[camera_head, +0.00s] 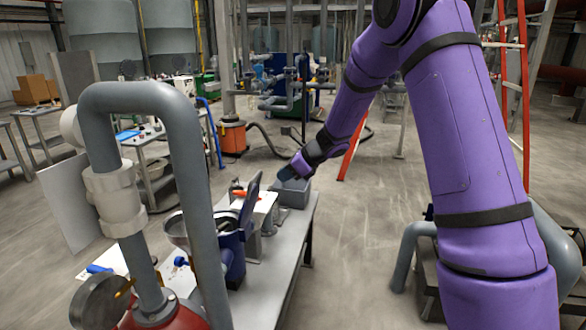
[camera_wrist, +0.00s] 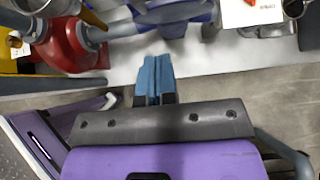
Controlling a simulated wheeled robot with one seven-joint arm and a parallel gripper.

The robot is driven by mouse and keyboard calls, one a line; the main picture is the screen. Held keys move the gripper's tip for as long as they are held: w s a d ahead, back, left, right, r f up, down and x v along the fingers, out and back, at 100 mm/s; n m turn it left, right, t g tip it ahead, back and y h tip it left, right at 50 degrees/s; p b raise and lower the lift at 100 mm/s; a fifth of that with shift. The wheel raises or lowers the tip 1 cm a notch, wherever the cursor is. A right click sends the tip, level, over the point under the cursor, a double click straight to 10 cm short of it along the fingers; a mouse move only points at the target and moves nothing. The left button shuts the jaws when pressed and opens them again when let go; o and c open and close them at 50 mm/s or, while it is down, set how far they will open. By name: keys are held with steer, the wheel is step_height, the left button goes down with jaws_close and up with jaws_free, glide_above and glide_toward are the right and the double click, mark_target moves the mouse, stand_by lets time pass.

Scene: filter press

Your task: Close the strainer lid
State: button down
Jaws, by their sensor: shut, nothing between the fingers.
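The strainer (camera_head: 233,252) is a dark blue body on the grey bench, partly hidden behind a thick grey pipe. A blue part of the strainer (camera_wrist: 178,12) shows at the top edge there, ahead of the fingertips; I cannot tell which part.
The grey bench (camera_head: 275,270) carries a grey bin (camera_head: 292,192) and a white sheet with a red item (camera_head: 247,194). The grey pipe (camera_head: 187,150) rises from a red base (camera_head: 170,318) at the left. Open floor lies right of the bench.

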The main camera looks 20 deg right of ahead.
steer(key=w+a+f, duration=0.2)
steer(key=w+a, duration=0.2)
steer(key=a, duration=0.1)
steer(key=shift+a, duration=0.2)
steer(key=shift+a, duration=0.15)
